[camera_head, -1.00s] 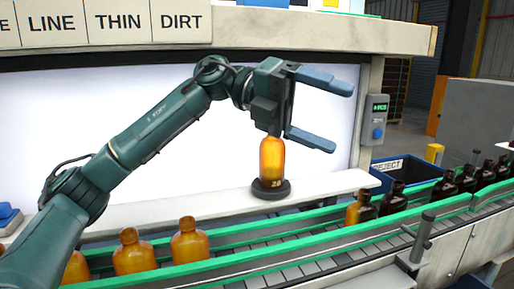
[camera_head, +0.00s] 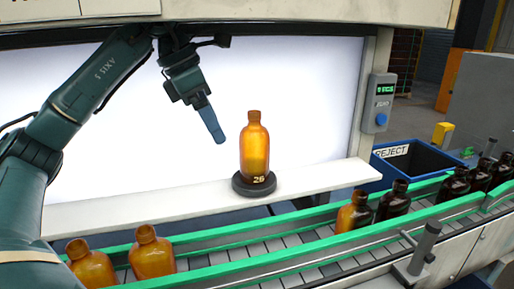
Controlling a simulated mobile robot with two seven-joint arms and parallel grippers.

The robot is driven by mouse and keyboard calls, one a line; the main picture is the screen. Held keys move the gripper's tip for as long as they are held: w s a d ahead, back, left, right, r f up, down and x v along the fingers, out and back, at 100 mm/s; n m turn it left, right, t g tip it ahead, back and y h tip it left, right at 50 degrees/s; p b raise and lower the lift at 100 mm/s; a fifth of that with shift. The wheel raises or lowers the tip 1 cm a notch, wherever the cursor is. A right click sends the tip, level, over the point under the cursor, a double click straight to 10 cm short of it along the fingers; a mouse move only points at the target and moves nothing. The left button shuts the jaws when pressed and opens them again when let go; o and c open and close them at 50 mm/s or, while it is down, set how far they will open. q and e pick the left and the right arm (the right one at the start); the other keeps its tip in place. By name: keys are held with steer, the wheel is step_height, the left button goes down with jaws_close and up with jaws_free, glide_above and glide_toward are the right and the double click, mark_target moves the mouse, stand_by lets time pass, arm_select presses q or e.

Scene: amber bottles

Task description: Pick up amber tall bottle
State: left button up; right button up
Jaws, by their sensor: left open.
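An amber tall bottle (camera_head: 254,150) marked 26 stands upright on a round black base (camera_head: 254,187) on the white ledge, in front of the bright panel. My left gripper (camera_head: 217,138) is open and empty, up and to the left of the bottle, pointing down toward it. Its fingers overlap in this view, so only one blue finger shows clearly. It appears apart from the bottle. My right gripper is not in view.
A conveyor with green rails (camera_head: 300,220) runs in front of the ledge. Amber bottles (camera_head: 152,254) stand on it at left; another amber bottle (camera_head: 354,212) and several dark bottles (camera_head: 394,200) stand at right. A blue reject bin (camera_head: 412,160) is behind it.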

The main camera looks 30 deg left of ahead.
mark_target(247, 127)
arm_select(q)
steer(key=w+d+p, duration=0.1)
steer(key=w+d, duration=0.2)
steer(key=w, duration=0.1)
steer(key=shift+d, duration=0.25)
steer(key=x, duration=0.5)
steer(key=shift+w+d, duration=0.2)
steer(key=shift+w, duration=0.05)
steer(key=shift+c, duration=0.2)
steer(key=c, duration=1.2)
steer(key=shift+c, duration=0.2)
